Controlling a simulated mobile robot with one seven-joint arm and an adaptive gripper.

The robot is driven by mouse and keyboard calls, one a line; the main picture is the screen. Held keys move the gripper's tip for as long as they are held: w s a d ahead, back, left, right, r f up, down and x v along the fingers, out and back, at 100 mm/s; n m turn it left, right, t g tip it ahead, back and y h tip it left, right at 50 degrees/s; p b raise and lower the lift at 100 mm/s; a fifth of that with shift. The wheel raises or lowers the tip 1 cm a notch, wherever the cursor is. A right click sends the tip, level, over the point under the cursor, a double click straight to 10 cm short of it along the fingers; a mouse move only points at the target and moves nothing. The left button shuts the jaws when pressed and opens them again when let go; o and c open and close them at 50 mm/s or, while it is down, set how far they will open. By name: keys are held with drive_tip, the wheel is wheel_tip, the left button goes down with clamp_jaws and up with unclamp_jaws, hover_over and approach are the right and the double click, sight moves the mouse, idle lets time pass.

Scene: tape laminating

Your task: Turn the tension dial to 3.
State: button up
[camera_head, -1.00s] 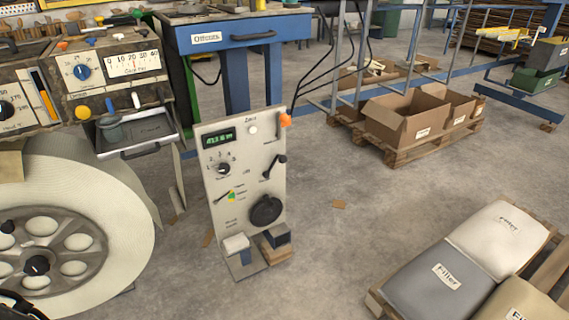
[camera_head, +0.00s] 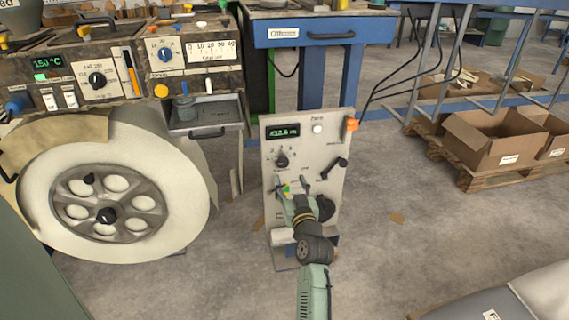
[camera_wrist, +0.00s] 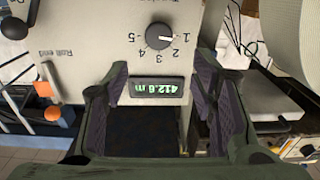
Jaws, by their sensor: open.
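A black dial (camera_head: 282,161) with a scale of 1 to 5 sits on the upright light-grey panel (camera_head: 335,130). In the wrist view, which is upside down, the dial (camera_wrist: 159,36) has its white pointer mark toward 1. My gripper (camera_head: 294,187) is in front of the panel, just below the dial in the head view. In the wrist view my gripper (camera_wrist: 162,78) is open and empty, its fingers spread on either side of the green 412.6 m display (camera_wrist: 157,87). The dial is apart from the fingers.
The panel also carries a black lever (camera_head: 334,167), an orange knob (camera_head: 351,124) and a white button (camera_head: 317,129). A large white roll (camera_head: 165,170) stands left. A machine with a blue dial (camera_head: 165,54) is above it. Cardboard boxes (camera_head: 480,155) lie right.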

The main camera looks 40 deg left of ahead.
sight(283, 163)
drive_tip(key=x, duration=0.3)
drive_tip(key=p+x, duration=0.1)
drive_tip(key=x, duration=0.6)
drive_tip(key=shift+w+a+f, duration=0.15)
drive_tip(key=shift+w+f, duration=0.1)
drive_tip(key=shift+w, duration=0.1)
drive_tip(key=c, duration=1.1)
